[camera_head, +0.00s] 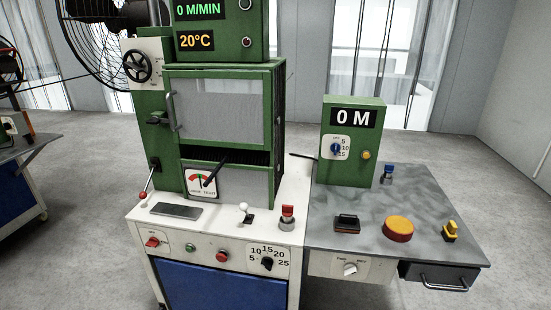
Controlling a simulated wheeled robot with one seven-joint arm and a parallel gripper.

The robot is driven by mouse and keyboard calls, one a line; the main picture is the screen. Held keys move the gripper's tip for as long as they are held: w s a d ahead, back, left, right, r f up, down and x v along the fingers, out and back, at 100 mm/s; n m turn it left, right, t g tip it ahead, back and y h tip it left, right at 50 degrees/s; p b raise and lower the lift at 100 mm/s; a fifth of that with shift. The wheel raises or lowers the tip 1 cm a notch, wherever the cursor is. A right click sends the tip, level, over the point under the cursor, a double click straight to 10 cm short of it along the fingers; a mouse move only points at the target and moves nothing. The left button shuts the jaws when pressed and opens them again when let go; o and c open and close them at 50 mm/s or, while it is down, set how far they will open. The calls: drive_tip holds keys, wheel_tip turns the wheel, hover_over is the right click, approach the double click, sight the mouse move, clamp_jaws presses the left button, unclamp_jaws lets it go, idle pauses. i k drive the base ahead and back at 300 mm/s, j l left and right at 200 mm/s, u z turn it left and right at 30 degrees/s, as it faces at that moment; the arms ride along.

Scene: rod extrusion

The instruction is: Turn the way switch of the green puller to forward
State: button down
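A large green machine (155,95) with a windowed door stands on a white cabinet (140,215) at the left of centre. A smaller green box (369,150) with a "0 M" display stands on the grey table to the right. A white rotary knob (350,269) sits on a pale plate under the grey table's front edge. Small words flank it above, seemingly "FWD" at left and "REV" at right; its exact pointing is too small to tell. Which green machine it belongs to is not shown. My gripper is not in view.
The cabinet front has a red switch (152,242), a green button (190,247), a red button (222,256) and a black dial (267,263). A white-tipped lever (244,208) stands above. The grey table (300,226) holds a red-orange button (398,228). A drawer handle (444,284) juts out at right.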

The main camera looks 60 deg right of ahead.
sight(350, 269)
drive_tip(key=k+l+z, duration=0.45)
drive_tip(key=z, duration=0.25)
drive_tip(key=l, duration=0.1)
